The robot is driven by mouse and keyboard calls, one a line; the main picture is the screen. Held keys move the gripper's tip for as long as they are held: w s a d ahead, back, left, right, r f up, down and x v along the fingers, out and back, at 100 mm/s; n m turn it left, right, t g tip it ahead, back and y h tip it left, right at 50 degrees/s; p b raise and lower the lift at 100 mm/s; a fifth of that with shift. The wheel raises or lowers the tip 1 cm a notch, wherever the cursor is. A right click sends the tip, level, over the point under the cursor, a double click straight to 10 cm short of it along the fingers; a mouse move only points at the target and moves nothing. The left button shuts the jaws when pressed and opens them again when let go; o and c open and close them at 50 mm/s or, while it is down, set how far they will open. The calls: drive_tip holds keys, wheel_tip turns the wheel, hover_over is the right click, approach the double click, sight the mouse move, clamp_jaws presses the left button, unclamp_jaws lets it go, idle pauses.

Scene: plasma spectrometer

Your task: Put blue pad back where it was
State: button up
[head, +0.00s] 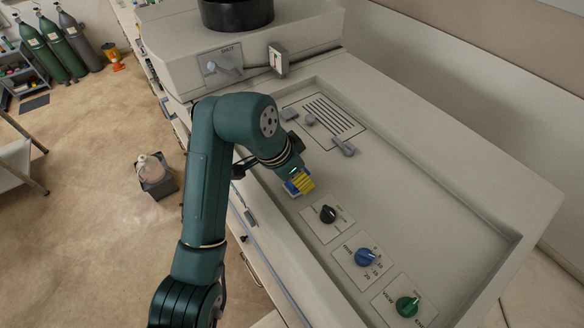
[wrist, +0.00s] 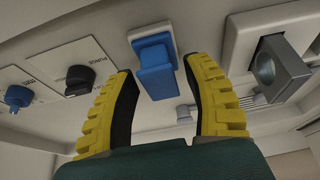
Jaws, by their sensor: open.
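The blue pad (wrist: 155,72) is a blue block on a small white plate on the machine's panel, seen in the wrist view at upper middle. In the head view only a bit of the blue pad (head: 290,188) shows beside my fingers. My gripper (wrist: 161,68) has two yellow ribbed fingers with dark inner faces. They are open, one on each side of the pad, with gaps visible. In the head view my gripper (head: 303,182) is low over the panel's left edge. Whether the fingertips touch the panel cannot be told.
A black knob (head: 328,213), a blue knob (head: 366,257) and a green knob (head: 407,306) line the panel's front. Grey sliders (head: 345,147) sit further back. A grey metal fitting (wrist: 278,67) stands right of my gripper in the wrist view. The panel's middle is clear.

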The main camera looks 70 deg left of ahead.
drive_tip(key=v, duration=0.6)
drive_tip(key=shift+s+r, duration=0.25)
drive_tip(key=shift+r, duration=0.1)
drive_tip(key=shift+d, duration=0.1)
drive_tip(key=w+d+r+m+t+y, duration=0.1)
drive_tip(key=w+d+r+t+y, duration=0.2)
drive_tip(key=w, duration=0.6)
drive_tip(key=w+d+r+m+t, duration=0.1)
drive_tip(key=w+d+t, duration=0.1)
drive_tip(key=w+d, duration=0.5)
drive_tip(key=w+d+r+t, duration=0.5)
drive_tip(key=w+d+r, duration=0.15)
drive_tip(key=d, duration=0.35)
drive_tip(key=s+d+r+m+t+h, duration=0.1)
drive_tip(key=s+d+r+t, duration=0.3)
drive_tip(key=d, duration=0.7)
drive_tip(key=s+d+r+m+t+h, duration=0.1)
drive_tip(key=s+d+r+t+h, duration=0.3)
drive_tip(key=d+r, duration=0.3)
drive_tip(key=d, duration=0.4)
drive_tip(key=shift+r, duration=0.2)
